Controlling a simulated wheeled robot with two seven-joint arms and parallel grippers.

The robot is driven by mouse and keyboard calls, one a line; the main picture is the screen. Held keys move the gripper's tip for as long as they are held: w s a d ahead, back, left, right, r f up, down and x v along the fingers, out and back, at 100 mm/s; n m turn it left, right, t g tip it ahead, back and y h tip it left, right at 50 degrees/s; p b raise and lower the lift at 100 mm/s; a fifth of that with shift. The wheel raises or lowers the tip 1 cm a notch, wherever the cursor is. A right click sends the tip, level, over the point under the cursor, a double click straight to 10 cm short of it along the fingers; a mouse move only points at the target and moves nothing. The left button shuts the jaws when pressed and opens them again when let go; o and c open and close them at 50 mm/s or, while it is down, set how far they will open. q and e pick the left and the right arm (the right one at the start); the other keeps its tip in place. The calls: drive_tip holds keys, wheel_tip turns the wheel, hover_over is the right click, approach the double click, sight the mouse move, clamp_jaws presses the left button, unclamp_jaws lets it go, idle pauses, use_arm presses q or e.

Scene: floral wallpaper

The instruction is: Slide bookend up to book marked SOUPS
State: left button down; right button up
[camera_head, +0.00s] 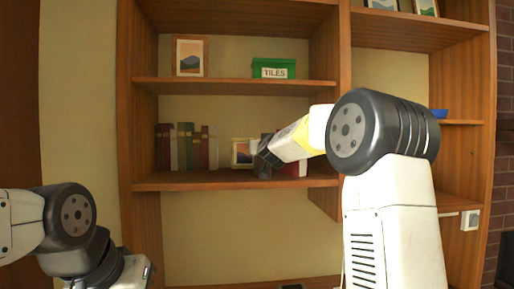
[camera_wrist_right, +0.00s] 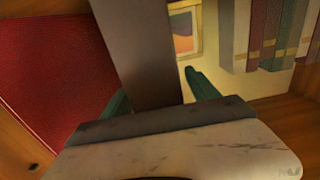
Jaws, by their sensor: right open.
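A row of books (camera_head: 187,148) stands upright at the left of the middle shelf; no spine lettering is readable, so I cannot tell which is SOUPS. Book ends also show in the right wrist view (camera_wrist_right: 270,35). A grey-brown upright plate, apparently the bookend (camera_wrist_right: 140,50), lies between the teal fingers of my right gripper (camera_wrist_right: 158,95). The fingers are open; contact with the plate is unclear. In the head view my right gripper (camera_head: 264,160) is at the shelf, right of the books, its fingertips hidden. My left gripper (camera_head: 142,272) is low at left, its fingers unclear.
A framed picture (camera_head: 242,153) stands between the books and my right gripper. A red object (camera_head: 297,168) is partly hidden behind my right arm; red fills the wrist view's left (camera_wrist_right: 50,60). A green TILES box (camera_head: 273,69) and another frame (camera_head: 190,57) are above.

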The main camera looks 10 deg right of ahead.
drive_tip(key=shift+w, duration=0.85)
clamp_jaws()
unclamp_jaws()
drive_tip(key=s, duration=1.1)
clamp_jaws()
